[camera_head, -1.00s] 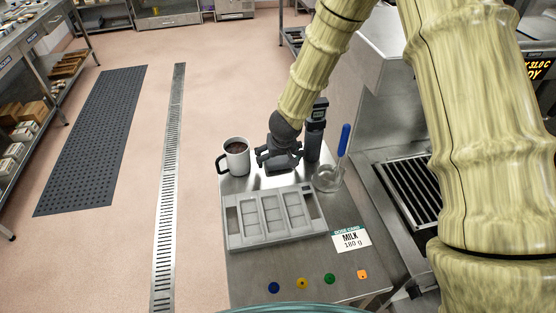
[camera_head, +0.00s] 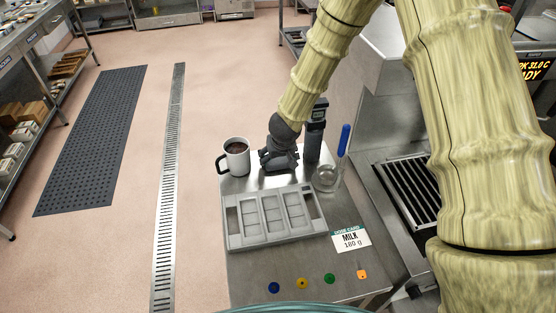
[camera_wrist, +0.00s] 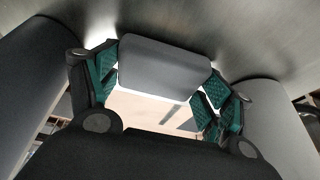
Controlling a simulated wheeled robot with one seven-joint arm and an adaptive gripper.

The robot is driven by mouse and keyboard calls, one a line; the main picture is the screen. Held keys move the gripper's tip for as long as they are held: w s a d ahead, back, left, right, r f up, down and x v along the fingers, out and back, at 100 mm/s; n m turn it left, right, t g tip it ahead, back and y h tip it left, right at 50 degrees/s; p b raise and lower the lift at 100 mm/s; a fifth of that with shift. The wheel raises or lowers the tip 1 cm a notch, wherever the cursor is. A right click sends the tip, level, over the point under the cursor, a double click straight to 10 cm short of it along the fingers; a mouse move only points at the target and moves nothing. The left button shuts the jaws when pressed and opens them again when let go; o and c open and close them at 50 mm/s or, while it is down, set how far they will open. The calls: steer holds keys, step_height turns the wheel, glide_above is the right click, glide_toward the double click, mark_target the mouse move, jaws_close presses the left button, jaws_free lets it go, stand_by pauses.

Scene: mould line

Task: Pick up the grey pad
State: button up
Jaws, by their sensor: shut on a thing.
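The grey pad (camera_wrist: 165,66) shows in the wrist view as a rounded grey block between the green-lined fingers of my gripper (camera_wrist: 160,88). The fingers are shut on its two sides. In the head view my gripper (camera_head: 280,160) is low over the far end of the steel table (camera_head: 255,290), between the mug and a dark upright device. The pad is hidden behind the gripper in that view. I cannot tell whether the pad touches the table.
A white mug (camera_head: 235,157) with dark contents stands just left of my gripper. The dark device (camera_head: 316,130) and a clear jug (camera_head: 327,178) with a blue-handled tool (camera_head: 344,140) stand right.

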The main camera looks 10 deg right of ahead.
mark_target(278, 160)
steer(key=shift+r, duration=0.1)
steer(key=shift+r+b, duration=0.4)
steer(key=shift+r, duration=1.3)
steer(key=s+a+b, duration=0.1)
steer(key=s, duration=0.4)
steer(key=s+a+r+b, duration=0.1)
steer(key=s+b, duration=0.1)
steer(key=s, duration=0.3)
steer(key=s+a+b, duration=0.1)
steer(key=s+b, duration=0.1)
steer(key=s, duration=0.3)
steer(key=shift+s+a+r, duration=0.2)
steer(key=shift+s+a, duration=0.1)
steer(key=shift+a, duration=0.05)
steer(key=o, duration=0.3)
steer(key=c, duration=0.3)
